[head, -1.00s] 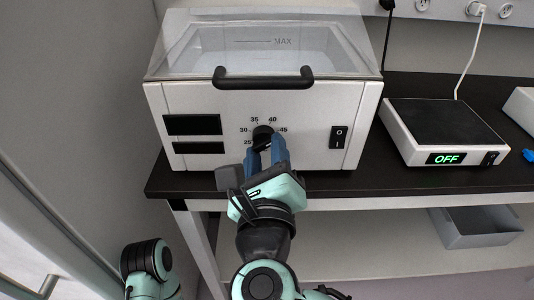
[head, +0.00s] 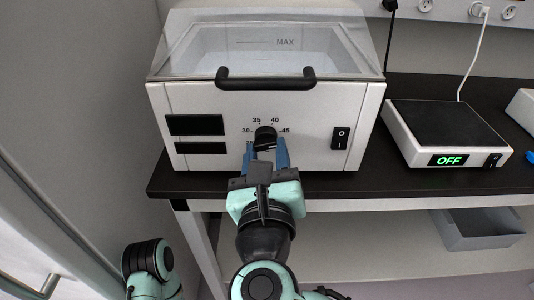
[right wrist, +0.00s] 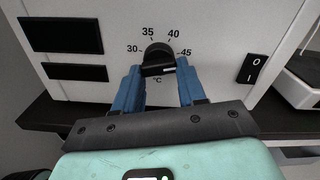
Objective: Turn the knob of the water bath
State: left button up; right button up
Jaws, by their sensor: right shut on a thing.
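The water bath (head: 300,155) is a white box with a clear lid and a black handle (head: 265,80). Its black knob (head: 265,134) sits on the front panel inside a printed temperature scale. It also shows in the right wrist view (right wrist: 158,52). My right gripper (head: 265,150) is at the knob from below, with its blue fingers on either side. It is shut on the knob, and in the right wrist view (right wrist: 158,78) the fingertips flank the knob's lower part. My left gripper is not in view.
Two dark displays (head: 195,125) and a black power switch (head: 341,138) flank the knob. A scale reading OFF (head: 447,130) stands to the right on the black bench top (head: 370,172). A grey bin (head: 478,230) sits on the shelf below.

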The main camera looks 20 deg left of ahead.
jog(key=o, duration=1.1)
jog(key=shift+c, duration=0.2)
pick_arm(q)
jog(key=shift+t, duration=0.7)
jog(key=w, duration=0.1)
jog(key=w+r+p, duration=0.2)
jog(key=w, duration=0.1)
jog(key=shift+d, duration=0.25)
pick_arm(e)
jog(key=v, duration=1.3)
jog(key=shift+s, duration=0.2)
jog(key=shift+r, duration=0.1)
